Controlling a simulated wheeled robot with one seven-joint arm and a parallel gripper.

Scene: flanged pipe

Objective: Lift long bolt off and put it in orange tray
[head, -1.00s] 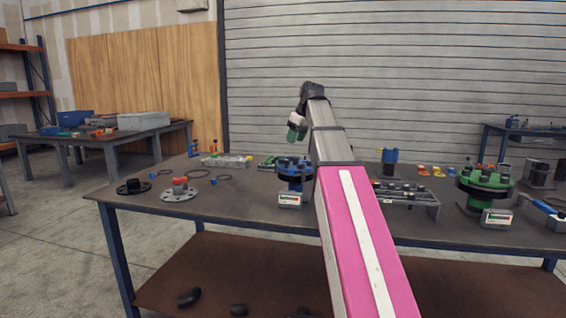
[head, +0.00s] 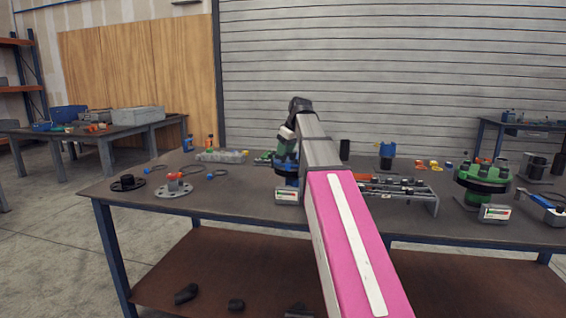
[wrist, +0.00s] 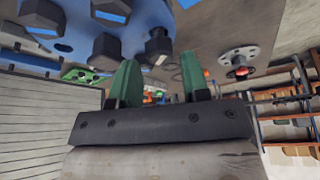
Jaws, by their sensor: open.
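A blue flange (wrist: 70,25) with several black hex bolts fills the upper left of the wrist view. One bolt (wrist: 158,46) at its edge, closest to my fingers, shows a dark head and side; I cannot tell if it is the long bolt. In the head view, the blue flanged pipe (head: 286,182) is partly covered by my gripper (head: 283,152). My green fingers (wrist: 158,84) are apart, with nothing seen between them, beside the flange bolts. I cannot make out the orange tray for certain.
A grey flange with a red part (head: 174,186) and a black flange (head: 127,184) lie on the bench's left. A metal rack (head: 425,190) stands right of my arm. A green flanged pipe (head: 484,178) stands farther right. The front left bench top is mostly clear.

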